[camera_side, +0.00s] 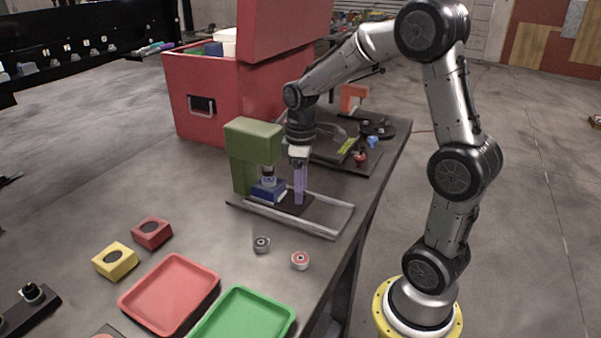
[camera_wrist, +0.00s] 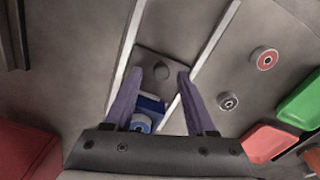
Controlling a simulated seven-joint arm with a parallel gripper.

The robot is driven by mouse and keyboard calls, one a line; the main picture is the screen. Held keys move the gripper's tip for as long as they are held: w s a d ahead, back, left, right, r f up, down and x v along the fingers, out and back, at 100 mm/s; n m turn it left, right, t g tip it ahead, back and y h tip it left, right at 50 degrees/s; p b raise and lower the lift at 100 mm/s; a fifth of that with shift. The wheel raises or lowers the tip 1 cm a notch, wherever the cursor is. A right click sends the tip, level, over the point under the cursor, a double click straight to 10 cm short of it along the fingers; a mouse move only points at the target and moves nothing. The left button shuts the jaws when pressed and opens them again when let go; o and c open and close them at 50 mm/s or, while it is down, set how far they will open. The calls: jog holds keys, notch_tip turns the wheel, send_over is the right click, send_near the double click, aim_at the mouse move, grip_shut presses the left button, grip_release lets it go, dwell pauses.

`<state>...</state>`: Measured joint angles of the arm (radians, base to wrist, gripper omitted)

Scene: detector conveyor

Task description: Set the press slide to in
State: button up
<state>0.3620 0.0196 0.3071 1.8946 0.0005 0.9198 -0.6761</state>
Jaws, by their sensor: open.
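The green press (camera_side: 252,140) stands on the table with a pair of pale rails (camera_side: 325,232) running out from it to the right. The press slide, a dark plate (camera_side: 296,207), lies between the rails. A blue block (camera_side: 270,190) sits at its press side, under the press head.
A grey bearing (camera_side: 261,244) and a red-centred bearing (camera_side: 300,260) lie in front of the rails. Red (camera_side: 170,292) and green (camera_side: 243,318) trays and yellow (camera_side: 115,261) and red (camera_side: 152,232) blocks stand nearer the camera. A red chest (camera_side: 205,105) stands behind.

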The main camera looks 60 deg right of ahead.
notch_tip(320, 180, up, 14)
jog(key=shift+f, duration=0.2)
dwell(0.4)
jog(key=s+a+r+n+t, duration=0.1)
jog(key=s+a+r+t, duration=0.2)
jog(key=s+a, duration=0.6)
jog(key=s+a+f+m+t, duration=0.2)
jog(key=s+a+f+m, duration=0.1)
jog(key=s+f, duration=0.3)
jog(key=shift+s+f+m+t, duration=0.15)
jog(key=shift+f+m+t, duration=0.15)
jog(key=shift+f+m, duration=0.4)
